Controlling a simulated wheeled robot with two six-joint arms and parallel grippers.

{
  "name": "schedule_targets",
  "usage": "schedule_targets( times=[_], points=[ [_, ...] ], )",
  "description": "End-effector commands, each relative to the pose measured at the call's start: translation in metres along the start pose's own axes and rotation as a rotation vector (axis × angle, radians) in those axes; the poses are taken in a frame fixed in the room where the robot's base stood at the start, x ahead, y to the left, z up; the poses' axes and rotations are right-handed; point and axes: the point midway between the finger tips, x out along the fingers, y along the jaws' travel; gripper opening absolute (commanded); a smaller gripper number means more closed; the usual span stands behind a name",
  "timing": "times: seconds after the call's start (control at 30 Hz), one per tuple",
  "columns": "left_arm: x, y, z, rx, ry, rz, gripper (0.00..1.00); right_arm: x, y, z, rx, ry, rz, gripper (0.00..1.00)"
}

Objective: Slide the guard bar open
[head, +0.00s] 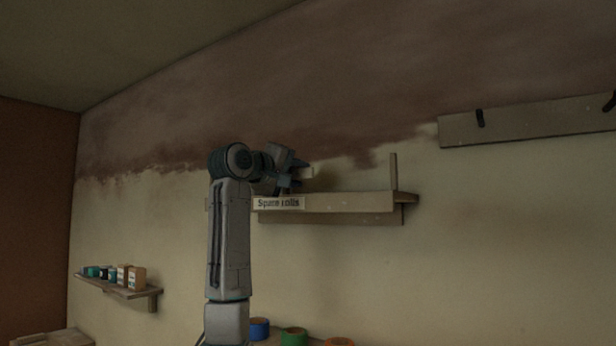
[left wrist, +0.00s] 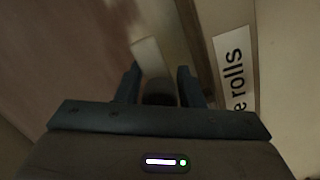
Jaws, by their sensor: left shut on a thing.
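A wooden wall shelf (head: 350,202) with a "Spare rolls" label (head: 278,203) on its front edge is in the middle of the head view. My left gripper (head: 288,184) is at the shelf's left part, just above the label. In the left wrist view my left gripper (left wrist: 158,90) is shut on a dark, rounded piece, seemingly a knob or handle (left wrist: 159,92). A pale block (left wrist: 148,55) lies just beyond it. I cannot tell which part is the guard bar, as my arm and gripper hide the shelf's left end. My right gripper is not in view.
A thin upright post (head: 393,171) stands at the shelf's right end. A peg board (head: 530,122) is on the wall at right. A small shelf (head: 118,287) with jars and boxes hangs at lower left. Several coloured rolls (head: 294,336) show below.

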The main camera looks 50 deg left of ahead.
Motion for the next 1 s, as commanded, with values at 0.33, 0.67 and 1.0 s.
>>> schedule_targets(
  times=[0.33, 0.67, 1.0],
  points=[
    [0.001, -0.002, 0.001, 0.004, -0.002, -0.004, 0.40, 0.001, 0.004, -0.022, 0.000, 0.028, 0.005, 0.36],
    [-0.001, -0.001, 0.000, 0.002, 0.000, -0.001, 0.48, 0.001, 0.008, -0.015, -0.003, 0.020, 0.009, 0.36],
    [-0.052, -0.005, 0.001, 0.001, 0.002, 0.002, 0.48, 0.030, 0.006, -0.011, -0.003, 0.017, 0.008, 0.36]
  ],
)
